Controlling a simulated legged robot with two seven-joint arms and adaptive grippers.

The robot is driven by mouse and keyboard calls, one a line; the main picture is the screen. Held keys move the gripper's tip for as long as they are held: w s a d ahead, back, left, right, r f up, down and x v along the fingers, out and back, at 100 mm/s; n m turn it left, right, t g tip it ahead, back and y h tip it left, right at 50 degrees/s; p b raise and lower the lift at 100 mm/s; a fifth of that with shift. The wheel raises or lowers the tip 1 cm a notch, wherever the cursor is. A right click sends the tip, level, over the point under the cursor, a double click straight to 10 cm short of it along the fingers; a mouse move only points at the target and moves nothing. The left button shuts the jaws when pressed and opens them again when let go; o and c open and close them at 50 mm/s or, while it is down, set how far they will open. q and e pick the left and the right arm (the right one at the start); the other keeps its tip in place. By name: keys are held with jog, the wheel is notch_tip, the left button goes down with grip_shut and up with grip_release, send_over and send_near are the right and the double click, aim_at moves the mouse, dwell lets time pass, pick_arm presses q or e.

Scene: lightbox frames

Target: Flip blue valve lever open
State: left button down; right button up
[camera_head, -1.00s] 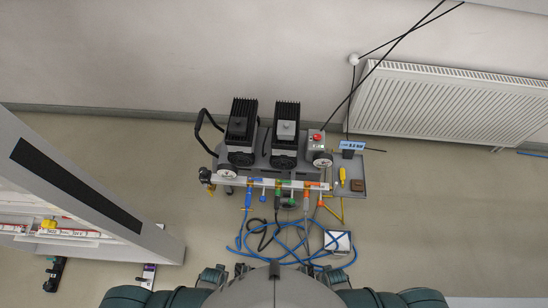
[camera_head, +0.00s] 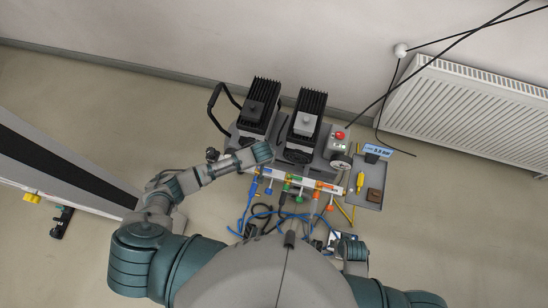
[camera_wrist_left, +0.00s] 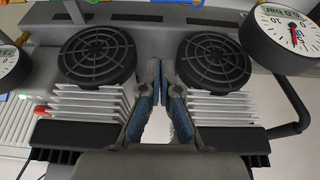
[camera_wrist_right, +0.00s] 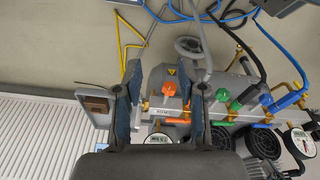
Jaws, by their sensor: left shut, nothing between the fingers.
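The blue valve (camera_head: 254,188) sits at the left end of a pale manifold bar (camera_head: 300,181) on the pump cart in the head view. Its blue parts also show at the right in the right wrist view (camera_wrist_right: 285,101). I cannot tell its lever's exact angle. My left gripper (camera_head: 262,153) is just above and behind that end of the bar, apart from the valve. In the left wrist view its fingers (camera_wrist_left: 160,65) are together and empty, facing two round fan grilles. My right gripper (camera_wrist_right: 165,78) is open and empty, with its fingers spread before the orange-knob end of the bar.
Green (camera_wrist_right: 222,95) and orange (camera_wrist_right: 168,88) knobs share the bar. Two finned pumps (camera_head: 303,125) and gauges stand behind it. Blue hoses (camera_head: 262,212) tangle in front. A tray with a yellow tool (camera_head: 360,182) is at the right. A grey cabinet (camera_head: 70,165) stands left.

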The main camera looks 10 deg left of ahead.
aim_at(265, 169)
pick_arm(q)
jog(key=shift+w+r, duration=0.25)
jog(key=shift+r, duration=0.05)
pick_arm(e)
jog(key=shift+w+d+r, duration=0.1)
jog(key=shift+d+r, duration=0.05)
jog(key=shift+d, duration=0.05)
pick_arm(q)
jog(key=shift+a, duration=0.15)
pick_arm(e)
jog(key=shift+a, duration=0.15)
pick_arm(q)
notch_tip(265, 169, down, 10)
jog(key=b, duration=0.4)
jog(key=shift+s+f, duration=0.1)
jog(key=shift+f, duration=0.1)
jog(key=shift+s+f, duration=0.1)
pick_arm(e)
notch_tip(265, 169, up, 9)
jog(key=w+t, duration=0.2)
jog(key=shift+w+a, duration=0.15)
jog(key=shift+a, duration=0.25)
